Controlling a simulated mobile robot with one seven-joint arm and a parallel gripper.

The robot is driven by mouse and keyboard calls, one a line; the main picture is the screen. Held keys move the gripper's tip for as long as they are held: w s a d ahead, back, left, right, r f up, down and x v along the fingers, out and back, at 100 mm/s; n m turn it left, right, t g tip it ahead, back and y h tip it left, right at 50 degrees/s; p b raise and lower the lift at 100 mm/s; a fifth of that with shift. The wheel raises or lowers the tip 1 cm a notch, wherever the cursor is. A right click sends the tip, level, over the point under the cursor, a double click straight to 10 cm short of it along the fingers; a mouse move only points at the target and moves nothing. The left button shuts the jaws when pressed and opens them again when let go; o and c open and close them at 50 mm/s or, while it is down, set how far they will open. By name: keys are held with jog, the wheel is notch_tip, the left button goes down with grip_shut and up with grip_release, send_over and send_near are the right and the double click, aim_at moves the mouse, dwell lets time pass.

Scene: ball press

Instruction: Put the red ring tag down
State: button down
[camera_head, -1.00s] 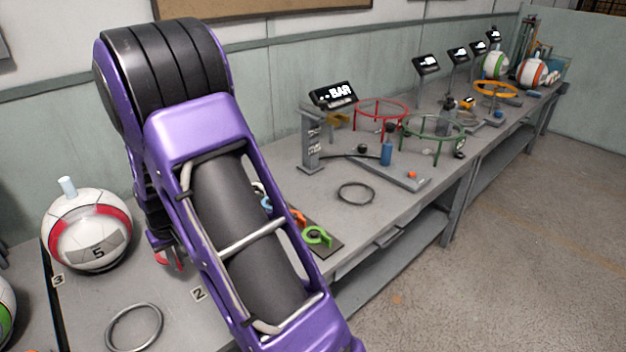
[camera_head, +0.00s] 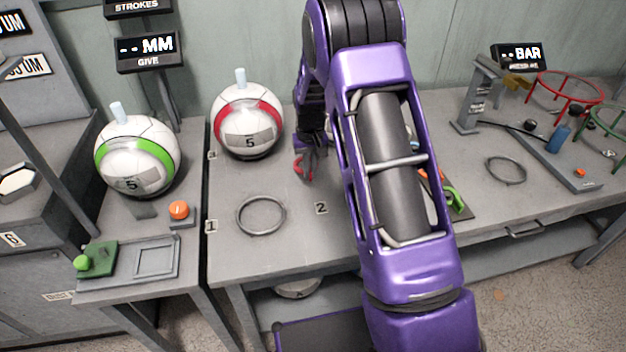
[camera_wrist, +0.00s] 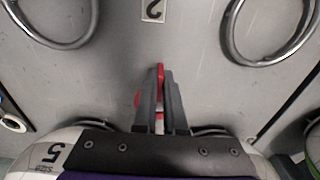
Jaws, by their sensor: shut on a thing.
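My gripper (camera_head: 311,160) is over the grey bench, right of the ball with the red band (camera_head: 247,122). It is shut on the red ring tag (camera_head: 301,168), whose red curve sticks out beside the fingers. In the wrist view the tag (camera_wrist: 160,72) shows as a thin red edge between the fingertips (camera_wrist: 161,98), with another red bit to their left. Most of the tag is hidden by the fingers. I cannot tell whether it touches the bench.
A metal ring (camera_head: 261,216) lies on the bench between marks 1 (camera_head: 211,227) and 2 (camera_head: 321,208). A green tag (camera_head: 455,199) shows on a dark mat, partly behind my arm. The green-banded ball (camera_head: 137,157) stands left. Bench around mark 2 is bare.

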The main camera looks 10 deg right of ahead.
aim_at(310, 181)
jog(key=shift+f, duration=1.9)
jog(key=shift+b, duration=0.3)
jog(key=shift+f, duration=0.2)
jog(key=c, duration=1)
grip_release()
jog(key=shift+r, duration=0.15)
jog(key=r, duration=0.4)
jog(key=r+p, duration=0.1)
jog(key=r, duration=0.7)
jog(key=shift+s+p, duration=0.3)
jog(key=shift+s, duration=0.1)
